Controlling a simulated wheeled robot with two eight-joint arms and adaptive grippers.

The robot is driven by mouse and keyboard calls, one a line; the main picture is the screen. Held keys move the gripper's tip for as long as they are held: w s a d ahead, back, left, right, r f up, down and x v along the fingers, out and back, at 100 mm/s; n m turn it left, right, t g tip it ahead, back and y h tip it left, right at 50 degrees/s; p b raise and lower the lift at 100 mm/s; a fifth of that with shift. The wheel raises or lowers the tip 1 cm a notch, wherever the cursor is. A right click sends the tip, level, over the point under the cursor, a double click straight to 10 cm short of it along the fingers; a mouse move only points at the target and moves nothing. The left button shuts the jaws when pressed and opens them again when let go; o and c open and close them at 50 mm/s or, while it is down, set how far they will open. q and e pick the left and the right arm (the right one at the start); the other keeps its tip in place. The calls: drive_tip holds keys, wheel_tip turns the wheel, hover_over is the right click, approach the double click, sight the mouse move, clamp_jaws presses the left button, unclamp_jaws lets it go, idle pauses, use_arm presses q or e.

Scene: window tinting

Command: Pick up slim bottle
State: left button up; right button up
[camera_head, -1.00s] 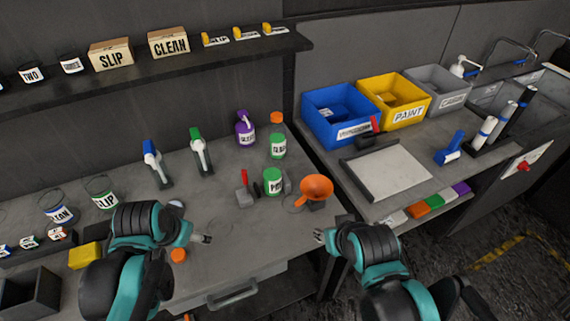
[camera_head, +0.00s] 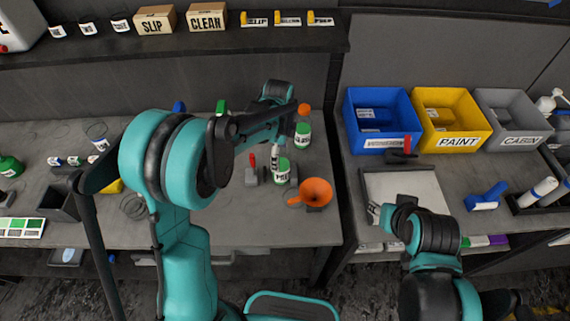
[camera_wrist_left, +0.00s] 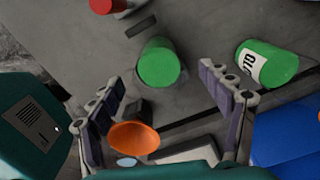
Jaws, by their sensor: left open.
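Two green bottles with white labels stand towards the right end of the left workbench; I cannot read which is the slim bottle. The nearer green bottle (camera_head: 282,174) stands beside the orange funnel. The other green bottle (camera_head: 302,136) has an orange cap and stands behind it. My left gripper (camera_head: 277,146) is above the bench close to these bottles, partly hidden by its arm. In the left wrist view its open, empty fingers (camera_wrist_left: 162,82) point towards a green cylinder (camera_wrist_left: 159,63), with a labelled green one (camera_wrist_left: 268,63) to the right. My right gripper (camera_head: 375,211) is by the tray; its opening is unclear.
The orange funnel (camera_head: 315,191) and a red-handled tool (camera_head: 252,172) stand near the nearer bottle. Blue (camera_head: 381,145), yellow (camera_head: 459,143) and grey bins line the right bench behind a tray (camera_head: 410,190). A shelf (camera_head: 300,39) runs above the left bench.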

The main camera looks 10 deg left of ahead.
use_arm(q)
wheel_tip(320, 180, down, 6)
drive_tip(key=shift+s+d+r+b, duration=0.1)
drive_tip(key=shift+d+b, duration=0.05)
drive_tip(key=shift+b, duration=0.55)
drive_tip(key=c, duration=1.4)
